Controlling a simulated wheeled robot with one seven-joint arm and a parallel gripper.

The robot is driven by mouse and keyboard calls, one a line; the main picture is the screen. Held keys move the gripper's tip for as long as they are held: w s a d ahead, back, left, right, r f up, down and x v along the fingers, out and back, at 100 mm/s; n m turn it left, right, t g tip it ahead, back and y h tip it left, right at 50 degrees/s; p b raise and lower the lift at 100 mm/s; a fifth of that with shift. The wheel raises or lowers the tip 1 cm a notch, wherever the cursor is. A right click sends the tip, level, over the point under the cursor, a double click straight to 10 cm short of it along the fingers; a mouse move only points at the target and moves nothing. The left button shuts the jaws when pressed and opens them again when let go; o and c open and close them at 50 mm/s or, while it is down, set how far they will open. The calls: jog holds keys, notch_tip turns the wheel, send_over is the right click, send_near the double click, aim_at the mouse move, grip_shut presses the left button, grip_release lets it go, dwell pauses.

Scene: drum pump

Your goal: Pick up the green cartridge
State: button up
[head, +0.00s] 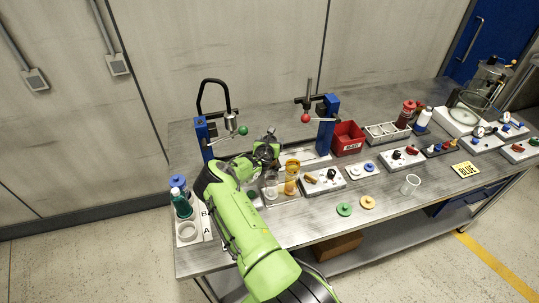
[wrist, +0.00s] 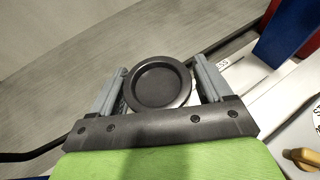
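The likely green cartridge (head: 182,205) is a teal-green bottle-like body. It stands upright at the table's left end, by a white holder marked A and B (head: 206,224). A blue-topped one (head: 178,182) stands just behind it. My gripper (head: 266,150) is to the right of the green cartridge, over the table near the left blue stand, and apart from the cartridge. In the wrist view my gripper (wrist: 163,84) has its fingers spread, with a black round dish-like part (wrist: 160,85) between them. No clear grip on it shows. The green cartridge is not in the wrist view.
The left blue stand (head: 201,137) has a green-knobbed lever; the right blue stand (head: 326,125) has a red-knobbed one. An orange cylinder (head: 291,180) and a red bin (head: 347,137) are to the right. A green disc (head: 344,209) and a clear cup (head: 410,184) lie nearer the front edge.

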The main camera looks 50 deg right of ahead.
grip_shut()
jog(key=shift+r, duration=0.1)
